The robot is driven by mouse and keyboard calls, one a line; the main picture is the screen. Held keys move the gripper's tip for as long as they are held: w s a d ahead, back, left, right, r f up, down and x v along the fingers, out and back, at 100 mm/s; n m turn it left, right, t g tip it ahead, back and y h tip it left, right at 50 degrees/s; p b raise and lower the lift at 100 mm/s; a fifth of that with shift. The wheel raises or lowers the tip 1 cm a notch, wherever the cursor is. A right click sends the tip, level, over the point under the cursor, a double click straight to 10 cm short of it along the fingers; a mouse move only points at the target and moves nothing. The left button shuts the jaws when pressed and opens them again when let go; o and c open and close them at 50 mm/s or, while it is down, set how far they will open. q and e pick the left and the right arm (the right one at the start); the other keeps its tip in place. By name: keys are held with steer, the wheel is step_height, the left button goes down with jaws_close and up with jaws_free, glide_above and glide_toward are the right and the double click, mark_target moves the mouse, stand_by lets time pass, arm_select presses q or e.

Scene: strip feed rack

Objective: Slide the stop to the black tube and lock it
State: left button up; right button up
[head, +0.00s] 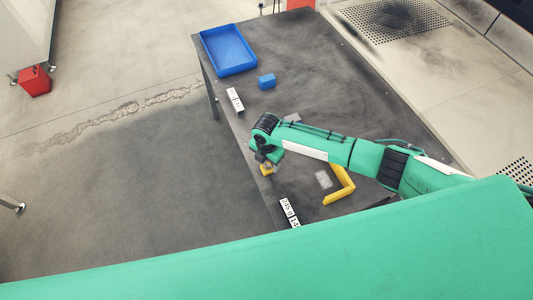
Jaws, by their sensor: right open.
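My right gripper (267,161) is over the left edge of the dark table (312,85), pointing down, and it is open. A small yellow piece (267,170) shows right at its fingertips; it may be the stop, and I cannot tell whether the fingers touch it. I cannot make out a black tube; my right arm hides part of the table. A white strip with black marks (289,212) lies at the table's left edge, below the gripper in the picture. Another such strip (235,100) lies farther up along the same edge. My left gripper is not in view.
A yellow L-shaped bracket (343,189) and a pale patterned piece (323,179) lie right of the gripper. A blue tray (229,65) and a blue block (266,81) are at the far end. The table's upper middle is clear.

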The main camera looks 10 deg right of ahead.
step_height(320, 180, up, 13)
steer(key=b, duration=0.2)
steer(key=shift+r, duration=0.2)
stand_by(0.4)
